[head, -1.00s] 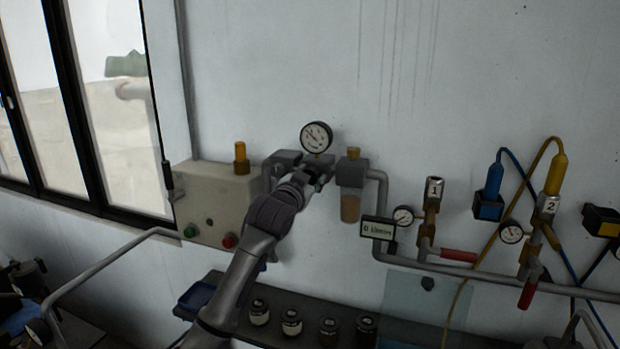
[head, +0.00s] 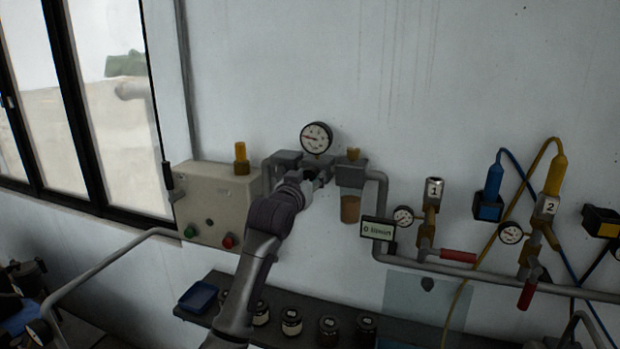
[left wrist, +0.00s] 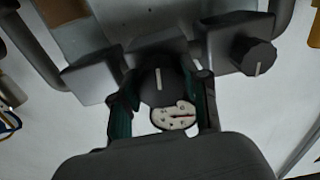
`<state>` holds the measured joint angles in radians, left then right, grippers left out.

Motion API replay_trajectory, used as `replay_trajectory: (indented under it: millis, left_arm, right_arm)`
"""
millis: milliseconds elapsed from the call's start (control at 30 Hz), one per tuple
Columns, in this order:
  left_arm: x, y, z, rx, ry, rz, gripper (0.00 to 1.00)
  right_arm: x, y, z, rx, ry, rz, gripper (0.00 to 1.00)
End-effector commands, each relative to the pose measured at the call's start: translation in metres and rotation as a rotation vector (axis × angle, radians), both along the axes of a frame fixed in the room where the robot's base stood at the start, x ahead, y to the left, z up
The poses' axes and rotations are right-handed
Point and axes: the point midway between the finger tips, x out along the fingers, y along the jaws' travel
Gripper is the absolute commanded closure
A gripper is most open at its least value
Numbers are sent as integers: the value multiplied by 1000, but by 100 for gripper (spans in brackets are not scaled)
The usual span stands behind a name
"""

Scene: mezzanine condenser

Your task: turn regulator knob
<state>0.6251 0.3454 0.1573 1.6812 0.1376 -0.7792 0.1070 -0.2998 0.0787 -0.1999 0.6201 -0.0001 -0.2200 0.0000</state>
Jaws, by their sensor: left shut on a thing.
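The dark regulator knob (left wrist: 161,88) has a white pointer line and sits between the two fingers of my left gripper (left wrist: 163,118) in the left wrist view. The left gripper is shut on this knob. In the head view my left gripper (head: 314,182) reaches the regulator just below the round pressure gauge (head: 316,138), and it hides the knob there. The gauge has a red needle pointing left. Its face also shows between the fingers in the left wrist view (left wrist: 174,117). My right gripper is not in view.
A grey box (head: 215,203) with green and red buttons is left of the regulator. A filter bowl (head: 350,208) and small display (head: 378,228) are to its right. A shelf (head: 275,334) with several jars is below. A second dark knob (left wrist: 258,56) shows in the wrist view.

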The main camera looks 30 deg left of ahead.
Motion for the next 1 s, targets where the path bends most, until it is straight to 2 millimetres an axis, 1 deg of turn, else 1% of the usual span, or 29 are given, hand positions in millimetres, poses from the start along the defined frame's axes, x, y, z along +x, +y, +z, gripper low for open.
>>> replay_trajectory:
  millis: [33, 200, 233, 300, 367, 667, 767, 867, 1000]
  left_arm:
    - [1, -1, -4, -2, 10, -1, 89]
    - [1, -1, -4, -1, 10, -1, 89]
    - [1, -1, -5, -1, 10, -1, 51]
    - [1, -1, -4, -1, 10, -1, 40]
    - [0, -1, -4, -1, 8, -1, 30]
    - [0, 0, -1, 1, 3, 0, 30]
    - [-5, -2, -1, 1, 2, 0, 30]
    - [-18, -5, -2, 3, 3, -1, 30]
    - [-47, -11, -2, 2, 3, -1, 30]
  right_arm:
    - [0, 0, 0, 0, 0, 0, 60]
    - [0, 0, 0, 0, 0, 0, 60]
    - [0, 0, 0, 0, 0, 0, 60]
    - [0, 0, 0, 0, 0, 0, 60]
    - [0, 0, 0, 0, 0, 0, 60]
    - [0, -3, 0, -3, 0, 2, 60]
    - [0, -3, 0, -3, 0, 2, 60]
    - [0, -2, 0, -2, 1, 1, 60]
    - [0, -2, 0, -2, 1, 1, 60]
